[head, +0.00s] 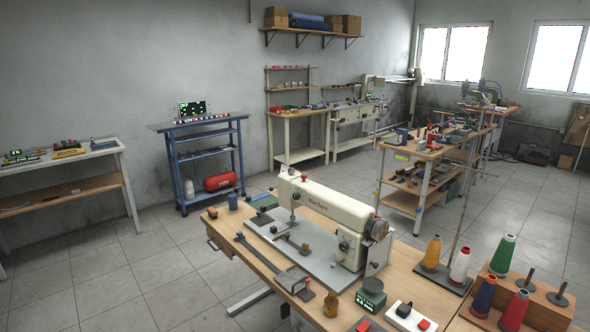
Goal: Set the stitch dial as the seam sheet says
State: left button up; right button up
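A cream sewing machine (325,205) stands on a grey plate on a wooden table in the foreground. A small dark round knob (344,246) sits on the front of its right-hand pillar and looks like the stitch dial; its marks are too small to read. The handwheel (378,229) is on the machine's right end. I cannot make out a seam sheet. Neither of my grippers shows in the head view.
Thread cones stand on the right, including a yellow one (432,254) and a green one (502,255). A green-displayed scale (370,296) and a red-button box (411,317) sit near the front. A blue cart (205,145) and benches stand behind, with open floor at left.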

aim_at(343, 246)
jog(key=i+j+z, duration=0.1)
jog(key=j, duration=0.3)
jog(key=i+j, duration=0.25)
jog(key=j, duration=0.15)
jog(key=i+j+z, duration=0.15)
jog(key=j, duration=0.2)
jog(key=i+j+z, duration=0.1)
jog(key=j, duration=0.3)
jog(key=i+j, duration=0.15)
jog(key=j, duration=0.3)
jog(key=i+j+z, duration=0.15)
jog(key=j, duration=0.25)
